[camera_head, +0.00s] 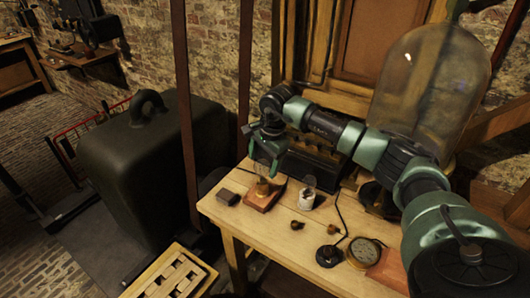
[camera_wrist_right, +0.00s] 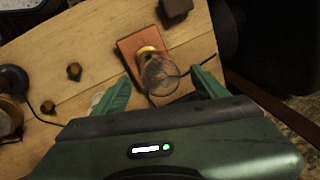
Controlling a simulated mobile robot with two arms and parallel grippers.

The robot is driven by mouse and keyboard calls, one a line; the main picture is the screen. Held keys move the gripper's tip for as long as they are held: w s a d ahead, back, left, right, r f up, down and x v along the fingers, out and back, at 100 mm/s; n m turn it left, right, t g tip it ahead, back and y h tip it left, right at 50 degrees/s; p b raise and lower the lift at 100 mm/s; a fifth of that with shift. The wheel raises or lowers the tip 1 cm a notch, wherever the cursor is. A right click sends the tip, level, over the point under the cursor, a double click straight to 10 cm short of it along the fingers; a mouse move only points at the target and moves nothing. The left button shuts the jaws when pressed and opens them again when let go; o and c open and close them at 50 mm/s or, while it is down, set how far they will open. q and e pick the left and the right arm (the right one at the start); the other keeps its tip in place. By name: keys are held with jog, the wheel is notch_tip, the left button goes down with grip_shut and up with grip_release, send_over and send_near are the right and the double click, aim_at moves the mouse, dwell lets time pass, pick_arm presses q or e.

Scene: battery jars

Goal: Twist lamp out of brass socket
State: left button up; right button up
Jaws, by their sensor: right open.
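The lamp is a clear glass bulb (camera_wrist_right: 160,77) standing in a brass socket (camera_wrist_right: 147,50) on a reddish wooden base (camera_wrist_right: 129,43). In the head view the wooden base (camera_head: 260,202) sits near the table's left end, with the brass socket (camera_head: 263,188) on it. My right gripper (camera_head: 265,164) is above the lamp, pointing down. In the right wrist view its green fingers are open, one on each side of the bulb, with visible gaps. The bulb is hard to make out in the head view. My left gripper is not in view.
A dark block (camera_head: 228,197) lies left of the base, and a white jar (camera_head: 307,201) stands to its right. Small brass knobs (camera_head: 297,225), a black cabled disc (camera_head: 329,256) and a round gauge (camera_head: 364,250) occupy the table (camera_head: 262,235). A large glass dome (camera_head: 440,75) stands behind.

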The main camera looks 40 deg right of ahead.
jog(key=shift+p+x, duration=0.35)
jog(key=shift+x, duration=1.5)
grip_shut()
jog(key=shift+f+n+y+b, duration=0.1)
jog(key=shift+n+y+b, duration=0.3)
jog(key=shift+n+b, duration=1.15)
jog(key=shift+n+g+b, duration=0.3)
jog(key=shift+n+b, duration=0.4)
jog(key=shift+n, duration=0.55)
jog(key=shift+n+y, duration=0.3)
jog(key=shift+n, duration=0.1)
